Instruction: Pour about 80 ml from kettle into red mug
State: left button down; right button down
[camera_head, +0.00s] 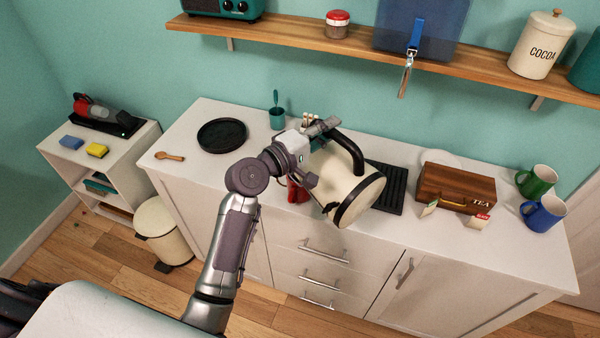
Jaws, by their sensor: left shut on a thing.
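The cream kettle (345,178) with a black handle is in the middle of the head view, above the white counter. It is strongly tilted, its base end facing the lower right. My left gripper (323,128) is shut on the kettle at its handle side; the exact finger contact is hard to see. The red mug (296,192) stands on the counter just left of and below the kettle, mostly hidden by my gripper and the kettle. The spout, the mug's opening and any liquid cannot be made out. My right gripper is not in view.
A black round tray (222,134), a wooden spoon (170,156) and a teal cup (277,118) are on the counter's left part. A black ridged mat (390,190), a wooden tea box (455,186), a green mug (537,180) and a blue mug (544,212) are right.

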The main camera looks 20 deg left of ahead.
aim_at(354, 165)
pick_arm(q)
jog(key=shift+w+a+r, duration=0.1)
jog(key=shift+r, duration=0.2)
dwell(0.4)
jog(key=s+d+f+m+b, duration=0.1)
jog(key=d, duration=0.1)
jog(key=s+d+f+m+b, duration=0.1)
jog(key=d, duration=0.1)
jog(key=s+d+f+m+b, duration=0.1)
jog(key=s+d+b, duration=0.1)
jog(key=shift+f, duration=0.3)
jog(key=shift+d+r+m, duration=0.15)
jog(key=shift+d+m, duration=0.1)
jog(key=shift+m, duration=0.15)
jog(key=shift+s+d+f+m, duration=0.2)
jog(key=shift+f+m, duration=0.1)
jog(key=shift+f, duration=0.2)
jog(key=shift+d, duration=0.15)
jog(key=shift+s+f+b, duration=0.1)
jog(key=shift+b, duration=0.2)
